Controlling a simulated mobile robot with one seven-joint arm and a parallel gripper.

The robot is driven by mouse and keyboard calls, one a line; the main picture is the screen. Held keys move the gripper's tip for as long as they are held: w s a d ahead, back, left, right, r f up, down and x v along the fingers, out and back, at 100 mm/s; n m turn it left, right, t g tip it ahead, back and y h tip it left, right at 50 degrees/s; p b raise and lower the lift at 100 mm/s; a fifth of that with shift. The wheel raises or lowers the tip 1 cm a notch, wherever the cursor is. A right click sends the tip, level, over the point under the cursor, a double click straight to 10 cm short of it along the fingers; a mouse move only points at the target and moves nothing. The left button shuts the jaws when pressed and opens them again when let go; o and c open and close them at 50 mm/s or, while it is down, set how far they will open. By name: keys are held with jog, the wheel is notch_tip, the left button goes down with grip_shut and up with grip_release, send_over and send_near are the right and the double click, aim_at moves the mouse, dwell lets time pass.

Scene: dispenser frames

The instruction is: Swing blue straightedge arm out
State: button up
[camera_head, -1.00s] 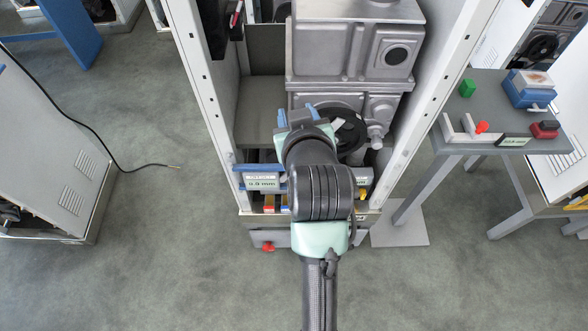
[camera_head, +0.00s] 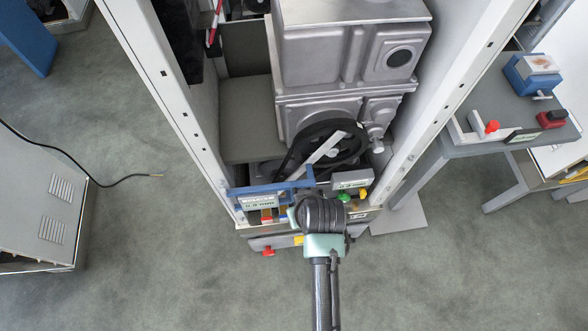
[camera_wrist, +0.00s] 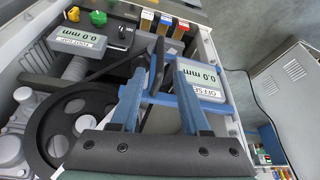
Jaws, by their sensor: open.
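The blue straightedge arm (camera_head: 268,188) lies across the front left of the open cabinet, beside an offset display box. In the head view my wrist hides the fingers.
A black pulley wheel (camera_head: 322,150) with a belt is behind the arm, under a grey machine housing (camera_head: 350,45). A second display (camera_head: 350,179) and green and yellow knobs are at right. White cabinet posts (camera_head: 165,85) flank the opening. A side table (camera_head: 500,125) stands right.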

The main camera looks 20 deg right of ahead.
jog(key=b+x, duration=0.1)
jog(key=x, duration=0.8)
jog(key=shift+w+f, duration=0.2)
jog(key=shift+f, duration=0.1)
grip_shut()
dwell(1.1)
